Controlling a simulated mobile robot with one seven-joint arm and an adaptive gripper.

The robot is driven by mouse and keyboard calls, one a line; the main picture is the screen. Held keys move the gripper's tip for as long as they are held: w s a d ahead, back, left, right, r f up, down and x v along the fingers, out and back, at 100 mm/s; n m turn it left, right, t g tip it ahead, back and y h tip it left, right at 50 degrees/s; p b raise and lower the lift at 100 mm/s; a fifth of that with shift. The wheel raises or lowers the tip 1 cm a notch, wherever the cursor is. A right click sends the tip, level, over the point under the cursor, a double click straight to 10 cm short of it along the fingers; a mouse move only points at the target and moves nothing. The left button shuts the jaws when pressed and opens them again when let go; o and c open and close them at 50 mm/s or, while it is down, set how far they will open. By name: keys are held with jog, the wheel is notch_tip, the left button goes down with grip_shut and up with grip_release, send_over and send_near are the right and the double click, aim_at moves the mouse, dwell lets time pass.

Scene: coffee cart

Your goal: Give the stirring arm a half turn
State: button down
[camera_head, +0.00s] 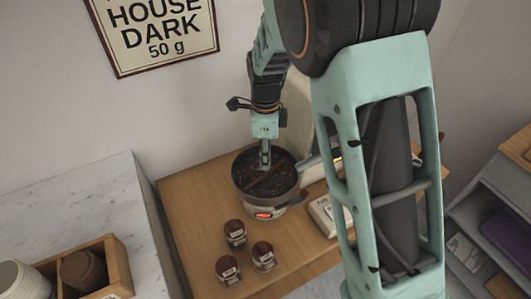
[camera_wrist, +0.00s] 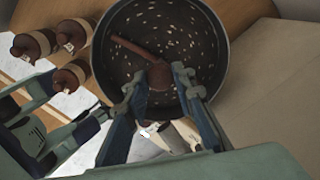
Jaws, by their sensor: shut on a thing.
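A dark round pan (camera_head: 241,187) stands on a wooden cart top, with dark beans and a few pale specks in it. The pan also shows in the wrist view (camera_wrist: 215,35). The reddish-brown stirring arm (camera_head: 266,180) lies across the inside of the pan; it shows in the wrist view (camera_wrist: 135,47) with an upright knob at its near end. My gripper (camera_head: 265,160) reaches down into the pan. In the wrist view my gripper (camera_wrist: 160,84) has its fingers on either side of the knob, shut on it. The fingers partly hide the knob.
Several small labelled jars (camera_head: 235,233) stand in front of the pan. A pale device (camera_head: 322,216) sits to the pan's right, and a base with a red display (camera_head: 264,215) is under it. A wooden box with cups (camera_head: 120,270) is at lower left.

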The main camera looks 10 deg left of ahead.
jog(key=shift+m, duration=0.6)
jog(key=c, duration=1.6)
grip_release()
jog(key=shift+r, duration=0.1)
notch_tip(320, 180, up, 12)
